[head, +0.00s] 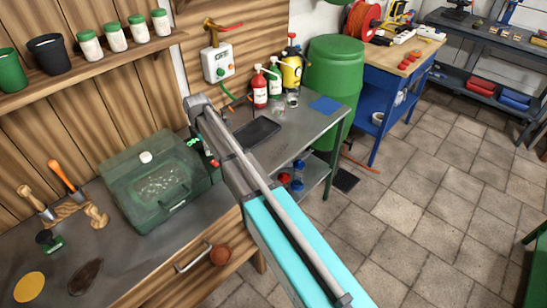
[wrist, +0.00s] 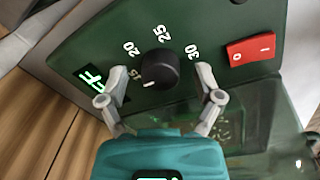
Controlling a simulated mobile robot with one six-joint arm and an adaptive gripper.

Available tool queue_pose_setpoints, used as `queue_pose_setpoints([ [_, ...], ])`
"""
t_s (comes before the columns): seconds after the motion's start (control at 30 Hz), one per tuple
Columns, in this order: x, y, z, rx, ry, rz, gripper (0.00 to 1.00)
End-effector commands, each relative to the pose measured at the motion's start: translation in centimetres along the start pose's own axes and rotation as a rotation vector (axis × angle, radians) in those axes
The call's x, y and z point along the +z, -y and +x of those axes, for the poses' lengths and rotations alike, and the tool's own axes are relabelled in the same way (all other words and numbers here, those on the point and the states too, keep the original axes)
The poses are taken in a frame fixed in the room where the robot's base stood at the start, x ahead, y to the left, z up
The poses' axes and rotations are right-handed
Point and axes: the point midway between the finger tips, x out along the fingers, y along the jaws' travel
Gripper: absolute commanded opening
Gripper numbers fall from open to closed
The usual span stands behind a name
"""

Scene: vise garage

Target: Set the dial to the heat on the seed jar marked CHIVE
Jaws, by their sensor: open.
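The black dial (wrist: 160,69) sits on a dark green panel with the numbers 15, 20, 25 and 30 around it. Its white mark points down and slightly left, not at a visible number. My gripper (wrist: 160,74) is open, with one finger on each side of the dial and a gap between. The left finger partly covers the 15 and a glowing green display (wrist: 91,80). The panel belongs to the green lidded seed box (head: 150,205) in the head view.
A red rocker switch (wrist: 251,50) is right of the dial. The shelf (head: 105,66) also holds pots. Open tiled floor lies at the right.

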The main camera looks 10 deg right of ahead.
Motion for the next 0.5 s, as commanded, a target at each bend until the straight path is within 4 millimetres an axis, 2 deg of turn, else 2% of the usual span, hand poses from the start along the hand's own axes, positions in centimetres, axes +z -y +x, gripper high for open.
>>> queue_pose_setpoints([
  [0.5, -0.05, 0.07, 0.00, 0.000, 0.021, 0.342, 0.84],
])
